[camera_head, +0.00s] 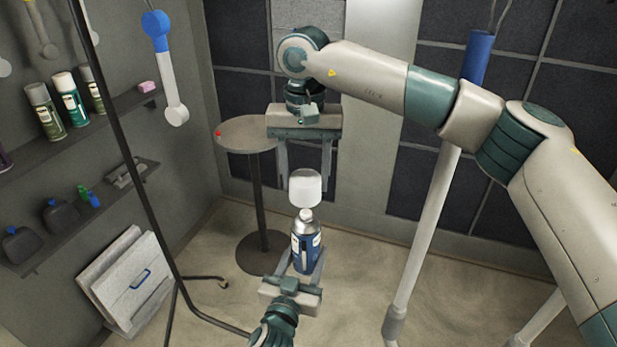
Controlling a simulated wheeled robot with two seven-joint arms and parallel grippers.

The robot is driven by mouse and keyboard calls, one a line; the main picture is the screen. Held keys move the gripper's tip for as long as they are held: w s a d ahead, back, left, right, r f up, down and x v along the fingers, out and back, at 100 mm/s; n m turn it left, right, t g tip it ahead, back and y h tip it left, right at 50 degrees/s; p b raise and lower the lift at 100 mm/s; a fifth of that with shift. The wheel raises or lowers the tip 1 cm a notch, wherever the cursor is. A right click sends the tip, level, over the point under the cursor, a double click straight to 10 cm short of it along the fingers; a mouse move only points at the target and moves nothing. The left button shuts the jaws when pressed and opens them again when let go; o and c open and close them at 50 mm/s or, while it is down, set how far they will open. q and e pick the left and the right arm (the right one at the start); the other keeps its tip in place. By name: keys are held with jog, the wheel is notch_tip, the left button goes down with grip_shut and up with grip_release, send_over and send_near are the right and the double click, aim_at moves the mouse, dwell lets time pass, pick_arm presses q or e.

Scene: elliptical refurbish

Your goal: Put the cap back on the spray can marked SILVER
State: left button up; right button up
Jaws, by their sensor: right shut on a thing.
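The white cap (305,186) is between the fingers of my right gripper (305,178), which points down from above. The cap is above the can, its lower edge close over the nozzle. The nozzle still shows below it, so the cap is not seated.
A round table (244,134) with a small red spot stands behind. At left, a wall shelf (70,140) bears several spray cans, and a lower shelf (35,255) holds dark bottles. A thin black stand pole (128,150) crosses the left side. A pale pole (430,225) stands at right.

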aim_at(306, 210)
jog(key=shift+f, duration=0.25)
jog(key=shift+f, duration=2.8)
jog(key=shift+s+f, duration=0.1)
jog(key=shift+f, duration=0.65)
dwell(1.0)
jog(key=o, duration=1.8)
jog(key=shift+c, duration=0.2)
jog(key=shift+r, duration=0.15)
jog(key=shift+r, duration=3.4)
jog(key=shift+f, duration=0.1)
